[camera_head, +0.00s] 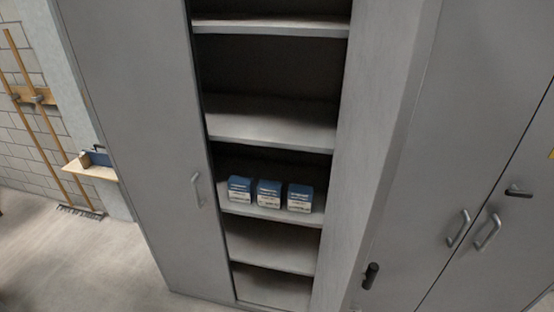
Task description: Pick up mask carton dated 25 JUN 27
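Three small blue-and-white cartons stand side by side on a middle shelf of an open grey cabinet. They are the left carton (240,190), the middle carton (269,194) and the right carton (300,198). They look alike, with blue upper parts and white lower parts. Their print is too small to read, so I cannot tell which one bears the date 25 JUN 27. Neither of my grippers is in view.
The carton shelf (260,211) has other empty shelves above and below. A grey door (150,130) with a handle is left of the opening. More closed doors with handles (458,228) stand at right. Clear floor (80,265) lies at lower left, near two leaning rakes or brooms.

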